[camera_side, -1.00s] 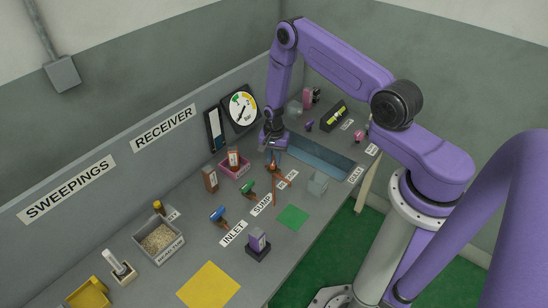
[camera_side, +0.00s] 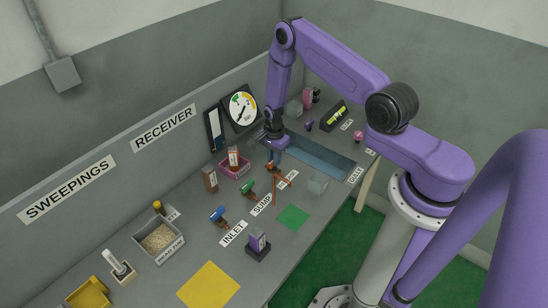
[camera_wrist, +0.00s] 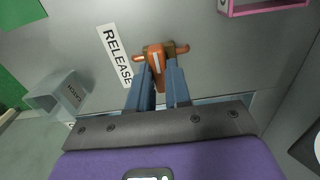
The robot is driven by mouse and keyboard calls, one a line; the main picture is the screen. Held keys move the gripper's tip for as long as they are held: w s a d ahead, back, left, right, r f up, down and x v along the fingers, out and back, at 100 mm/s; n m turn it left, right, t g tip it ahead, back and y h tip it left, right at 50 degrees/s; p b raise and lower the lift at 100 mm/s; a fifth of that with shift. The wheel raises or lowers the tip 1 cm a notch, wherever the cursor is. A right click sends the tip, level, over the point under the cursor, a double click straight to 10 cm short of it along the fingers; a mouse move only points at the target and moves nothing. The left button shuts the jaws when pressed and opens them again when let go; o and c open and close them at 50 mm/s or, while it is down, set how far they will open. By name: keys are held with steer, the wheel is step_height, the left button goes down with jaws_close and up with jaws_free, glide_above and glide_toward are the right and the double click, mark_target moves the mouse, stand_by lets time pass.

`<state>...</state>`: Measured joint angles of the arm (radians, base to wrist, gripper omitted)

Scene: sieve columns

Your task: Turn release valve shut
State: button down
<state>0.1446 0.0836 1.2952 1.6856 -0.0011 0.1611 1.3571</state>
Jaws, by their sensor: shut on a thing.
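The release valve's orange handle (camera_wrist: 155,62) sits between my fingertips in the wrist view, beside the white RELEASE label (camera_wrist: 115,55). Its brown pipe stub shows behind the handle. My gripper (camera_wrist: 159,80) has two blue fingers, shut on the orange handle from either side. In the side view my gripper (camera_side: 275,158) points down at the valve in front of the blue trough, and the valve is largely hidden there. How far the valve is turned cannot be told from these views.
The green-handled sump valve (camera_side: 248,187) and blue-handled inlet valve (camera_side: 217,213) stand toward the lower left. A pink tray (camera_side: 235,170) lies close on the wall side. A clear, box-like vessel (camera_wrist: 62,94) stands nearby. A dial gauge (camera_side: 240,105) hangs on the wall.

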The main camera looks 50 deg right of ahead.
steer(key=c, duration=1.1)
jaws_free()
steer(key=shift+o, duration=0.2)
step_height(320, 180, up, 17)
steer(key=shift+r, duration=0.2)
steer(key=shift+a, duration=0.1)
